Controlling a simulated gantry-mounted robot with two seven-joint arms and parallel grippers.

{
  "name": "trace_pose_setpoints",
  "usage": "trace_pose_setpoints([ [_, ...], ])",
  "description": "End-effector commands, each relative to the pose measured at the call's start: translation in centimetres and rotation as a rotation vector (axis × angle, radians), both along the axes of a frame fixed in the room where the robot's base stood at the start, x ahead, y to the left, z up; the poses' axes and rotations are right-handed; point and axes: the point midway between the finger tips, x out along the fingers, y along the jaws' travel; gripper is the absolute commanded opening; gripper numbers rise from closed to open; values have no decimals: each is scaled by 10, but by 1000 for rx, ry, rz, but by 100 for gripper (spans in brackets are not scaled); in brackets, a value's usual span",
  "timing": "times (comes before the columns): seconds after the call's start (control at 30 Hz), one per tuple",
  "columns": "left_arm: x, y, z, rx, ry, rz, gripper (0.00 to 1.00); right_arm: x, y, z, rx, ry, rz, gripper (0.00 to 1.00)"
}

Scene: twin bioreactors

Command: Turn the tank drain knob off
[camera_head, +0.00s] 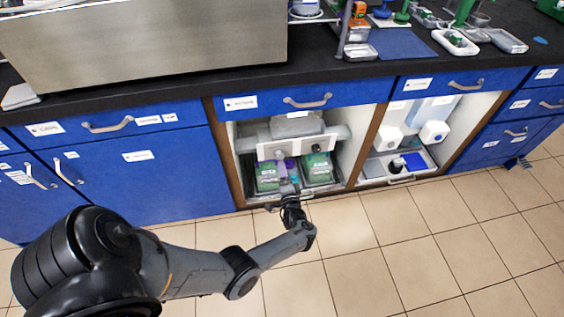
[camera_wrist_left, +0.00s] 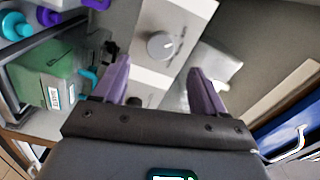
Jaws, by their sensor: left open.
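The drain knob, a round grey-white knob (camera_wrist_left: 160,46), sits on a white panel (camera_wrist_left: 190,12) inside the open cabinet bay, ahead of my left fingertips in the left wrist view. In the head view the white panel (camera_head: 262,145) spans the bay, and small knobs on it are hard to make out. My left gripper (camera_wrist_left: 161,75) is open with nothing between its purple fingers, and the knob lies beyond the gap, apart from them. In the head view my left gripper (camera_head: 287,188) reaches low into the bay's front. My right gripper is not in view.
A green box (camera_wrist_left: 52,82) stands in a dark-framed tray beside my left finger. In the head view, the wooden divider (camera_head: 371,135) and blue drawer front (camera_head: 300,99) bound the bay. The tiled floor (camera_head: 440,250) in front is clear.

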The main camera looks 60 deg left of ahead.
Motion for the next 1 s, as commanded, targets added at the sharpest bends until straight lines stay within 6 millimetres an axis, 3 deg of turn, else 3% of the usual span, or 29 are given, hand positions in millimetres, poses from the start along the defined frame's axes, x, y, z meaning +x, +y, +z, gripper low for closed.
trace_pose_setpoints([
  [0.1, -6, -16, 1, -1, 0, -1, 72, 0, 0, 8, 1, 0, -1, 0],
  [0.3, -11, -29, 1, 0, -1, 0, 72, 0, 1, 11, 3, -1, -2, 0],
  [0.83, -14, -30, 0, 1, 4, 0, 72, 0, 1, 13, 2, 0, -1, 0],
  [1.0, -43, -27, 1, 6, 59, 2, 72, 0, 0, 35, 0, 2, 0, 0],
])
